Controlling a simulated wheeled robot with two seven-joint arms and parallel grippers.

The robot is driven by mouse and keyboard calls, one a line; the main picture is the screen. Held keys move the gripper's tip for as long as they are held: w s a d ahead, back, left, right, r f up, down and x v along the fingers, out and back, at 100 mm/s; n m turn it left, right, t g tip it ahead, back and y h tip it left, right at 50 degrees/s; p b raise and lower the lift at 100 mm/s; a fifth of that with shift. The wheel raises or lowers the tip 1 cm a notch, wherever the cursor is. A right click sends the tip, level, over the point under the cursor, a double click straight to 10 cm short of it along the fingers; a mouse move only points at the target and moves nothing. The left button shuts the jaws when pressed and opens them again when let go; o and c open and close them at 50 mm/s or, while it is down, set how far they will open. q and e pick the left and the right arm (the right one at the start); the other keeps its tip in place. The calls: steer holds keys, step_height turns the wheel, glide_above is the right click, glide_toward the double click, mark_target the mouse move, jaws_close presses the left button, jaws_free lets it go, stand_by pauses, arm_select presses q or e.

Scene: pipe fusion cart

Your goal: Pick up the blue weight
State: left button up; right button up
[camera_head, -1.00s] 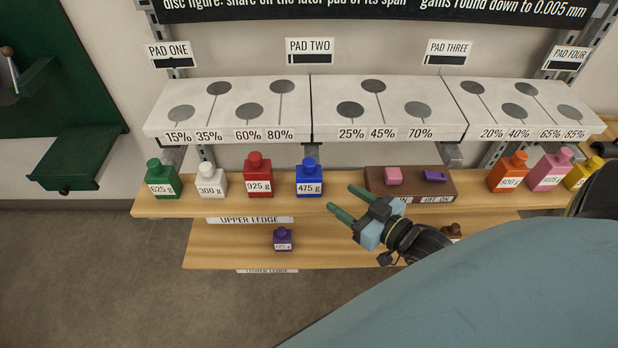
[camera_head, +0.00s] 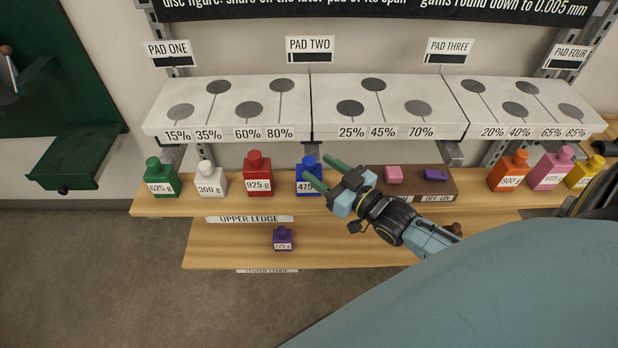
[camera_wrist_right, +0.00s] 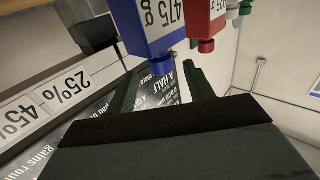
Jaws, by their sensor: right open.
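The blue weight (camera_head: 308,177), labelled 475 g, stands upright on the upper ledge between the red weight and the brown block. My right gripper (camera_head: 322,173) is open, with its two green fingers pointing left at the blue weight and partly covering its label in the head view. In the right wrist view the blue weight (camera_wrist_right: 150,25) appears upside down, just beyond the open fingers (camera_wrist_right: 160,85). Nothing is between the fingers that I can make out, and I cannot tell if they touch the weight. My left gripper is not in view.
The red weight (camera_head: 257,174) stands close left of the blue one, then the white (camera_head: 206,180) and green (camera_head: 161,178) weights. The brown block (camera_head: 440,187) with pink and purple pieces is at right. White pads (camera_head: 390,110) overhang behind. A purple weight (camera_head: 283,239) sits on the lower ledge.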

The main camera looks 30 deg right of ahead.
mark_target(314, 167)
steer(key=x, duration=0.4)
steer(key=shift+w+a+f, duration=0.15)
steer(key=shift+a+f, duration=0.05)
steer(key=shift+f, duration=0.05)
steer(key=shift+c, duration=0.2)
jaws_close()
steer(key=shift+r, duration=0.1)
